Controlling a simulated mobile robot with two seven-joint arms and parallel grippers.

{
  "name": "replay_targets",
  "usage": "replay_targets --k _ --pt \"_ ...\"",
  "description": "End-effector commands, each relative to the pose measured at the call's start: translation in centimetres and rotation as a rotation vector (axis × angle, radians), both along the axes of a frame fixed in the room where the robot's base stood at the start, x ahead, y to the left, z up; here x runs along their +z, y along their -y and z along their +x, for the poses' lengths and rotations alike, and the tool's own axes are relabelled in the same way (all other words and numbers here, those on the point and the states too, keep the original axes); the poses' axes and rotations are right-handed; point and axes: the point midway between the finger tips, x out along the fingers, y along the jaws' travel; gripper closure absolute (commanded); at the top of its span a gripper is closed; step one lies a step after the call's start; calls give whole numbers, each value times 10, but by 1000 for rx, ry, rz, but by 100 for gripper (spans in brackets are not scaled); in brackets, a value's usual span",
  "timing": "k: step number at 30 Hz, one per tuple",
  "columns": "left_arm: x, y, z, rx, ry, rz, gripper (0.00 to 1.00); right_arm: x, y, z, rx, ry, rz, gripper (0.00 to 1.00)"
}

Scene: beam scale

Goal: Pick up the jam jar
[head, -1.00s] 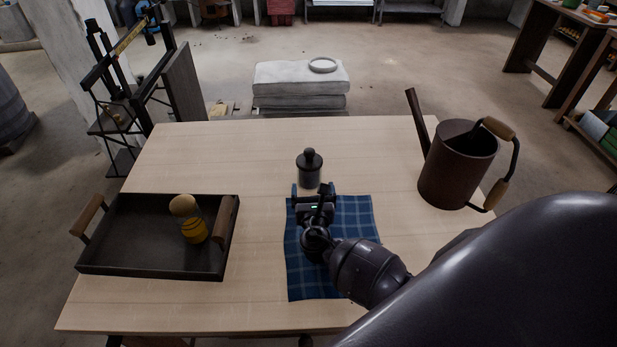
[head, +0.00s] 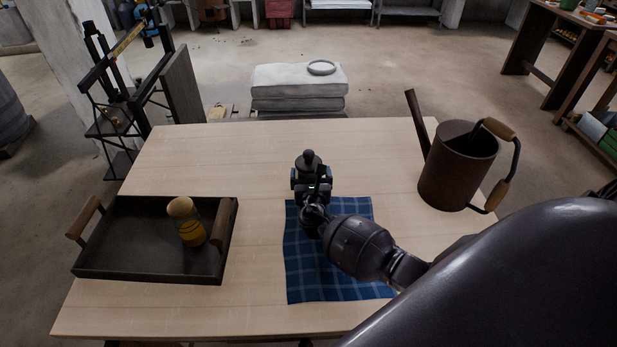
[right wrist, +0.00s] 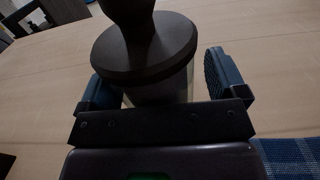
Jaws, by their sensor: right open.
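A dark jar with a wide lid and round knob (head: 309,160) stands upright on the table, behind the blue cloth. In the right wrist view its lid (right wrist: 150,50) fills the top middle. My right gripper (head: 311,178) is open, one finger on either side of this jar. The wrist view shows the fingers apart, with gaps beside the jar; the lid hides part of its body. No label shows which one holds jam. My left gripper is out of view.
The dark tray (head: 130,262) with wooden handles is at the left of the table (head: 225,160). A blue checked cloth (head: 305,275) lies under my right forearm. A brown watering can (head: 455,170) stands at the right. The table's back left is clear.

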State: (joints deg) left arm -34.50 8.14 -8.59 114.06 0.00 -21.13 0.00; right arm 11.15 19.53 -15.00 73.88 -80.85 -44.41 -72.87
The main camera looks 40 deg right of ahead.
Motion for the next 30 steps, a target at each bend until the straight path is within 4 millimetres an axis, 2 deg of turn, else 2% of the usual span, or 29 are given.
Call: replay_targets --k 2,14,23,26,30 --pt "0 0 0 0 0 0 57 0 0 0 0 0 0 10" --pt "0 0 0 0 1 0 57 1 0 0 0 2 0 71" --pt "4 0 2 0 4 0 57 7 0 0 -1 4 1 72" --pt "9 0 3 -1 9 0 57 19 0 0 -1 6 1 72" --pt "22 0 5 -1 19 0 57 46 0 0 0 9 1 72"
